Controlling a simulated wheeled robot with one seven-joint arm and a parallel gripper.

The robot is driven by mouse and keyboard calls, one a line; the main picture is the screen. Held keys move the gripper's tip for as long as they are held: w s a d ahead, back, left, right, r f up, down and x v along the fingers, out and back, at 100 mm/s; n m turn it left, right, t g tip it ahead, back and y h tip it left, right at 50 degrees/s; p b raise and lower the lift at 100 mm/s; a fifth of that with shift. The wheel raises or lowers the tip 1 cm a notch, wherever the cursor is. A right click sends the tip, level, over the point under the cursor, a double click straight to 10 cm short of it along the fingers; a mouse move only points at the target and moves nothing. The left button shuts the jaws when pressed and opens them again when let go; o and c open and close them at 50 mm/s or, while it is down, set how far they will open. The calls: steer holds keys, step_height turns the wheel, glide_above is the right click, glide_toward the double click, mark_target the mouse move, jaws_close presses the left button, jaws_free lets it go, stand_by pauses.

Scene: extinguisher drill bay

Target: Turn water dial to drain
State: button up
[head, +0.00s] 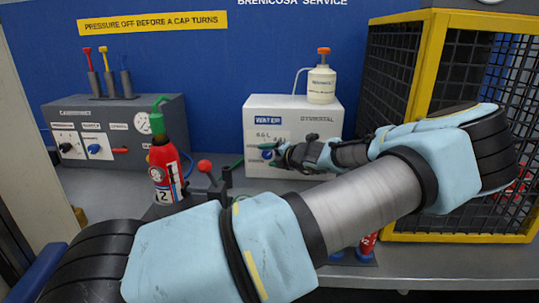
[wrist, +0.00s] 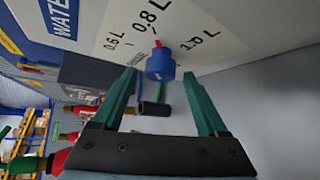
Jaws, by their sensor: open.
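The white water unit (head: 295,113) stands on the bench, its front labelled WATER. Its blue dial (wrist: 160,66) has a red pointer (wrist: 157,44) aimed toward the 0.8 L mark (wrist: 153,17). Volume marks also lie to either side; smaller lettering left of the dial is too small to read. In the wrist view my gripper (wrist: 161,76) is open, its green fingertips on either side of the dial with gaps showing. In the head view my gripper (head: 267,152) is at the unit's lower left front and partly covers the dial.
A red extinguisher (head: 166,172) with a green top stands left of the water unit. A grey test box (head: 120,120) is farther left. A yellow-framed mesh cage (head: 425,90) stands close on the right. A white bottle (head: 322,84) sits on the water unit.

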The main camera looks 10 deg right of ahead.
steer(key=shift+w, duration=0.1)
jaws_close()
stand_by(0.6)
